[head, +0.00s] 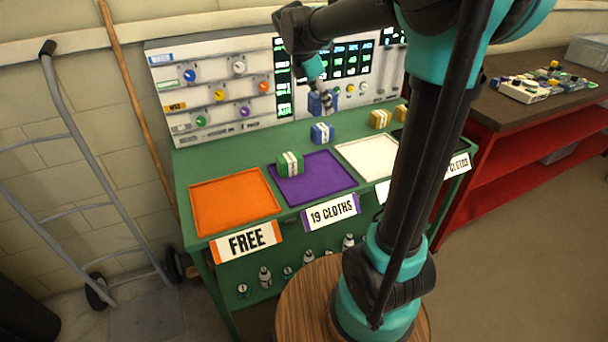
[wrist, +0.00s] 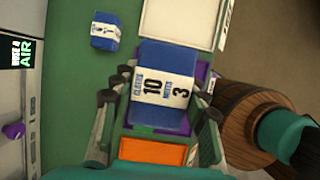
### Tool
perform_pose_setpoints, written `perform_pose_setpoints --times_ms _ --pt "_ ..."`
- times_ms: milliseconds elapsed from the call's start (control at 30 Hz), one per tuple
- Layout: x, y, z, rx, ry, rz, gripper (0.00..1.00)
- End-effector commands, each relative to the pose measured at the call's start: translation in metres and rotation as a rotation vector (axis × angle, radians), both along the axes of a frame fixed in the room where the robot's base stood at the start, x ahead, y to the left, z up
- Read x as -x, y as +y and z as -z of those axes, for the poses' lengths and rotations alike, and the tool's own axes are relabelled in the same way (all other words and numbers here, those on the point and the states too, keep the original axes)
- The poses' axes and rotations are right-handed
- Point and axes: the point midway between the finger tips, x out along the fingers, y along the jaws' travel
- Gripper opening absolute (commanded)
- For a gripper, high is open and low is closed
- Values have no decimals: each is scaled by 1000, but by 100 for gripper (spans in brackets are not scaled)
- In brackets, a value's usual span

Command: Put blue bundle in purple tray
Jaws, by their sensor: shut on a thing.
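My gripper (head: 321,90) is shut on a blue bundle (head: 315,104) with a white paper band, held above the back of the green table. In the wrist view, this blue bundle (wrist: 152,112) sits between the fingers; its band reads "CLOTHS 10 MITTS 3". A second blue bundle (head: 318,134) stands on the table behind the purple tray (head: 322,180). It also shows in the wrist view (wrist: 104,42). A green bundle (head: 284,165) rests at the purple tray's back left corner. The tray's sign reads "19 CLOTHS". In the wrist view, the held bundle hides most of the purple tray.
An orange tray (head: 235,203) marked "FREE" is left of the purple tray, and a white tray (head: 365,158) is right of it. Yellow bundles (head: 380,119) stand farther right. A panel with knobs (head: 215,92) rises behind. The purple tray's front and right are bare.

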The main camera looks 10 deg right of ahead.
Motion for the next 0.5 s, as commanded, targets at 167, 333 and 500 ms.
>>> perform_pose_setpoints --times_ms 167,333,500 --pt "0 0 37 0 0 0 12" --pt "0 0 78 0 0 0 12" --pt "0 0 118 0 0 0 12"
